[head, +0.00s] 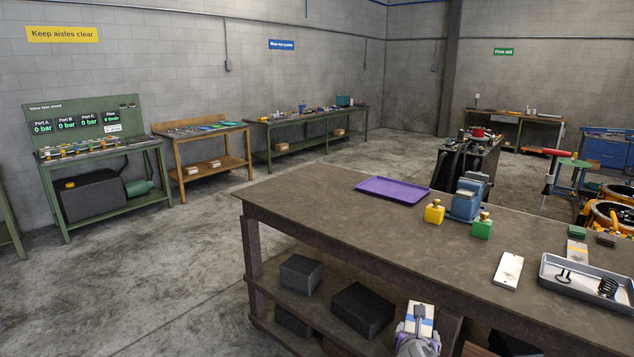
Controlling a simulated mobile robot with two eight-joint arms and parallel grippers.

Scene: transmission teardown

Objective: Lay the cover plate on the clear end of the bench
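One gripper (419,318), which I take to be my right, shows at the bottom, in front of the bench's near edge. Its dark fingers are against a whitish plate with a yellowish band (423,311), seemingly the cover plate, and appear shut on it. The plate stands up from the fingers, apart from the bench top; its lower part is hidden by the gripper. The brown bench (330,215) runs from centre to right. Its left end is bare in front of the purple tray (393,190). My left gripper is not in view.
On the bench are a yellow container (434,212), a blue-grey device (466,202), a green container (482,228), a pale flat plate (508,270), a striped block (577,252) and a metal tray (590,283) with a spring. Dark blocks (362,309) lie on the lower shelf.

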